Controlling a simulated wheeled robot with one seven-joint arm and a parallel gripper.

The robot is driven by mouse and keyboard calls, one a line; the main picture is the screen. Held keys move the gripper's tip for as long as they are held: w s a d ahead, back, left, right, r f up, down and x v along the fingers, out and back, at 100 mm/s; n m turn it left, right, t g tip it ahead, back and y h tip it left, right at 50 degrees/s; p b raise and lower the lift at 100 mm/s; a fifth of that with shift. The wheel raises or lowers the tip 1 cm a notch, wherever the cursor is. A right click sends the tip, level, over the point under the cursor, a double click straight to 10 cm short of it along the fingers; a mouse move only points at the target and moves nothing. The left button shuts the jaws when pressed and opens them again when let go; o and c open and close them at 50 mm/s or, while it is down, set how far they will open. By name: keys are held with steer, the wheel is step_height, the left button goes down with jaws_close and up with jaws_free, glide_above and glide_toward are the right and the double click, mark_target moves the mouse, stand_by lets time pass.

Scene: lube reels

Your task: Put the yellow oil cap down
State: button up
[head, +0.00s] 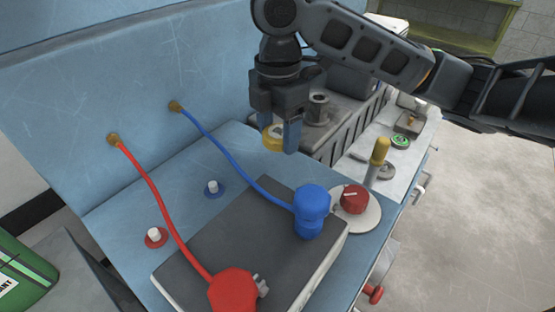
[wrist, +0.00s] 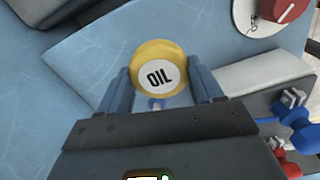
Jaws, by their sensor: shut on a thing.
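The yellow oil cap (wrist: 160,68), with a white centre reading "OIL", sits between the two blue fingers of my gripper (wrist: 161,88) in the wrist view. In the head view my gripper (head: 282,136) points down with the yellow cap (head: 272,141) partly hidden between its fingers. My gripper is shut on the cap. It is over the back right part of the blue worktop (head: 225,145), beside the metal filler neck (head: 318,108). The cap's exact height is hard to tell.
A dark grey pad (head: 255,235) carries a blue nozzle (head: 311,210) and a red nozzle (head: 233,291) on hoses. A red knob (head: 355,198) and a yellow-topped handle (head: 380,153) stand at right. The worktop between the pad and back panel has bare room.

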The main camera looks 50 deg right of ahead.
mark_target(278, 169)
steer(key=shift+f, duration=3)
steer(key=shift+f, duration=0.1)
steer(key=shift+f+b, duration=0.15)
steer(key=shift+b, duration=0.15)
steer(key=o, duration=1)
steer(key=shift+o, duration=0.2)
step_height(278, 169, up, 12)
steer(key=shift+r+p, duration=0.25)
steer(key=shift+p, duration=0.4)
